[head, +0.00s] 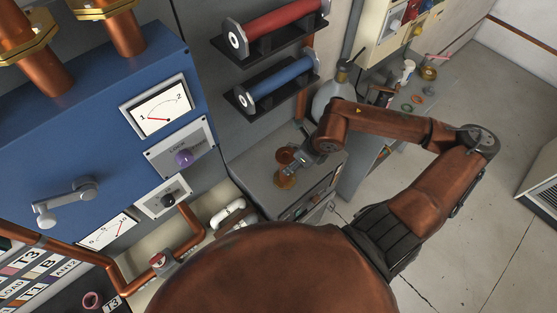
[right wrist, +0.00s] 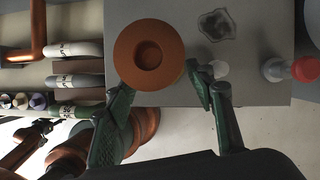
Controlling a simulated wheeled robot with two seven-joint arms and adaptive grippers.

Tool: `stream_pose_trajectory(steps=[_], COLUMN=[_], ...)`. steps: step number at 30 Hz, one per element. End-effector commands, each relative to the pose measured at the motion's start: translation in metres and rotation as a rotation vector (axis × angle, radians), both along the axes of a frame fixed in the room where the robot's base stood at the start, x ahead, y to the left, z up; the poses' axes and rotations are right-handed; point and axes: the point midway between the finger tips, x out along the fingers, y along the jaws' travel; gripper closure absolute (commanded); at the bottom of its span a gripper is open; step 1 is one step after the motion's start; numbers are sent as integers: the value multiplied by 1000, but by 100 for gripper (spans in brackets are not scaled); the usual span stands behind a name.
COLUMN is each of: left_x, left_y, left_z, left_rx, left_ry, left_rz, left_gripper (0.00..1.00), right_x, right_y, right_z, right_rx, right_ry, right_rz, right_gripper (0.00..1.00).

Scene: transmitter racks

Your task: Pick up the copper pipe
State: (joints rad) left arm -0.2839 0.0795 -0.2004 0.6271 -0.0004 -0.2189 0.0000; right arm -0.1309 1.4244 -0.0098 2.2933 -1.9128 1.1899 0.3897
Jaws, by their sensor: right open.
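The copper pipe (head: 285,181) stands upright on a grey cabinet top in the head view, a short piece with wide round ends. In the right wrist view its round top (right wrist: 127,47) with a dark central hole faces the camera. My right gripper (head: 303,160) is just to the right of the pipe in the head view. In the right wrist view its green fingers (right wrist: 160,82) are spread, with the pipe's round end at and beyond the tips; contact cannot be told. My left gripper (right wrist: 42,128) seems to show small at the lower left of that view, its jaws unclear.
White and grey labelled cylinders (right wrist: 75,49) lie beside the cabinet top. A dark patch (right wrist: 216,25) and a red-capped item (right wrist: 305,68) are on the right. A glass flask (head: 331,95) stands behind my right arm. Red (head: 280,20) and blue (head: 283,80) cylinders sit on wall racks.

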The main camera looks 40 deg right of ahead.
Motion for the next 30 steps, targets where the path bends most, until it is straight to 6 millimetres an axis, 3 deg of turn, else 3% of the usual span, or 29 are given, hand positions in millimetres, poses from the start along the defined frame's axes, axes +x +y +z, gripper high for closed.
stream_pose_trajectory(steps=[13,21,30], left_x=[-34,-20,-11], left_y=[1,1,0], left_z=[6,19,20], left_rx=[2,0,0], left_ry=[42,24,11], left_rz=[9,6,4], left_gripper=[65,65,65], right_x=[10,23,26], right_y=[3,10,12], right_z=[-32,-66,-72], right_rx=[-2,-4,-5], right_ry=[2,2,1], right_rz=[-9,-9,-4], right_gripper=[50,50,50])
